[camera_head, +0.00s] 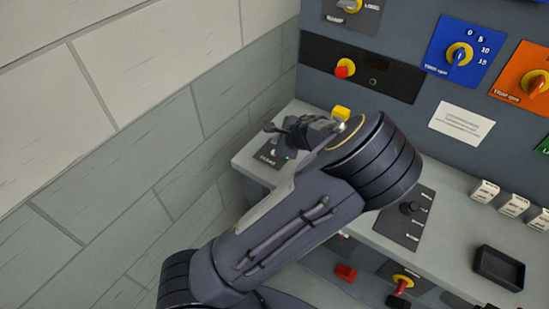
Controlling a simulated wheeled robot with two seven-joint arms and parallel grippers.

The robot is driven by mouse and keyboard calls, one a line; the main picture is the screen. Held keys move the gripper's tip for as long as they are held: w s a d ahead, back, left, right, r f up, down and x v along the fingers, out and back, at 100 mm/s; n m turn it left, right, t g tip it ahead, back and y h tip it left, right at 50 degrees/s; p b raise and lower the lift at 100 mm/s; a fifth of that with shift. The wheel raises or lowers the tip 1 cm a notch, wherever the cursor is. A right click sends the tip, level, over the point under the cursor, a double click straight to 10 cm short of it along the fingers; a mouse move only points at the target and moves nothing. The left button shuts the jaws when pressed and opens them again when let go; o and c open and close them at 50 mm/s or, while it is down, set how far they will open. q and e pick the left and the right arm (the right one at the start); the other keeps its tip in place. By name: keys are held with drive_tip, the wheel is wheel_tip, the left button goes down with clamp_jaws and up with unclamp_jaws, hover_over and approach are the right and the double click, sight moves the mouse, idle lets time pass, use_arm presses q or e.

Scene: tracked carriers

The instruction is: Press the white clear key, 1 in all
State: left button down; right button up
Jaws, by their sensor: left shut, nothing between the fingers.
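The small white clear key (274,152) sits on a dark plate (266,161) with white lettering, at the left end of the grey console shelf. Part of the plate is hidden by my left arm. My left gripper (272,127) is shut and empty. In the picture it appears just above the key, over the left end of the shelf. I cannot tell whether the fingertips touch anything. My right gripper is not in view.
The upright panel carries a red button (344,69), a blue dial plate (463,48) and an orange dial plate (523,76). On the shelf are a black lever (409,207), several white blocks (485,191) and a black tray (498,268). A brick wall (120,130) stands close at left.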

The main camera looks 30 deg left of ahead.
use_arm(q)
drive_tip(key=shift+f+b, duration=0.45)
drive_tip(key=shift+f, duration=0.75)
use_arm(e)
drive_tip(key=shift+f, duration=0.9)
use_arm(q)
drive_tip(key=shift+f+b, duration=0.3)
drive_tip(key=shift+f, duration=0.1)
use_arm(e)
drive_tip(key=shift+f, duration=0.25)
use_arm(q)
drive_tip(key=shift+f+b, duration=0.3)
drive_tip(key=shift+f, duration=0.1)
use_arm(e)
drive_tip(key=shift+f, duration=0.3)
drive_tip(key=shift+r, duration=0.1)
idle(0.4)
use_arm(q)
drive_tip(key=shift+r+p, duration=0.75)
drive_tip(key=shift+r, duration=0.1)
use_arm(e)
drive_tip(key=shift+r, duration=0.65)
use_arm(q)
wheel_tip(320, 180, up, 5)
drive_tip(key=p, duration=0.4)
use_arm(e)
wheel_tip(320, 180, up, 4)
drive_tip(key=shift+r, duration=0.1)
